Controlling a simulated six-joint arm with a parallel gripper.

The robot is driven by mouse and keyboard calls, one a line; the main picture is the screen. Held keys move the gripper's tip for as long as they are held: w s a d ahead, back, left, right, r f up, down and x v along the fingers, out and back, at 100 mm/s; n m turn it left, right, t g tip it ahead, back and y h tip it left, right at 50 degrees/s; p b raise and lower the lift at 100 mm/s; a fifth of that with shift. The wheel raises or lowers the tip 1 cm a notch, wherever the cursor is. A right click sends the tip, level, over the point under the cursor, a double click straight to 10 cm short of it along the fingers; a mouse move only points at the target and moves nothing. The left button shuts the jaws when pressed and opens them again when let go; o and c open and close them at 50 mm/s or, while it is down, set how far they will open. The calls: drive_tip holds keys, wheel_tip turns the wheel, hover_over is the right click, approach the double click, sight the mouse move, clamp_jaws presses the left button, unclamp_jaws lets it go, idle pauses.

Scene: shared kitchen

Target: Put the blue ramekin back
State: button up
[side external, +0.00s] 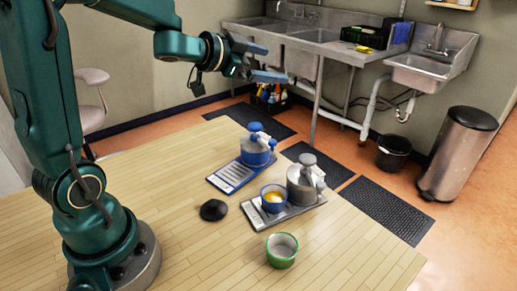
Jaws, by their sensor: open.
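The blue ramekin (264,203) stands upright with something yellow-orange inside. It sits on the grey tray (288,219), just left of a grey lidded canister (301,187). Behind them, a blue lidded canister (257,156) stands on a blue tray (226,179) with a white label panel. The bare part of the blue tray is in front and left of that canister. My gripper (277,63) is open and empty, high above the table's far side and well away from the ramekin.
A green ramekin (281,260), white inside, stands near the table's front. A black knobbed object (213,210) lies left of the grey tray. The wooden table (185,255) is clear at front left and right. Sinks (330,42) and a bin (458,155) are beyond it.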

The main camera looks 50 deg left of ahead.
drive_tip(key=w+a+n+g+y, duration=0.1)
drive_tip(key=w+a+n+y, duration=0.1)
drive_tip(key=a+n+y, duration=0.15)
drive_tip(key=g+h, duration=0.4)
drive_tip(key=g, duration=0.8)
hover_over(274, 193)
drive_tip(key=s+d, duration=0.2)
drive_tip(key=shift+m, duration=0.25)
drive_tip(key=f, duration=1.6)
drive_tip(key=shift+s+a, duration=0.1)
drive_tip(key=shift+a, duration=0.1)
drive_tip(key=shift+w+f, duration=0.2)
drive_tip(key=shift+f, duration=1.2)
drive_tip(key=shift+w+f, duration=0.15)
drive_tip(key=shift+f, duration=1.2)
drive_tip(key=c, duration=1.5)
drive_tip(key=shift+c, duration=0.2)
drive_tip(key=shift+r, duration=0.15)
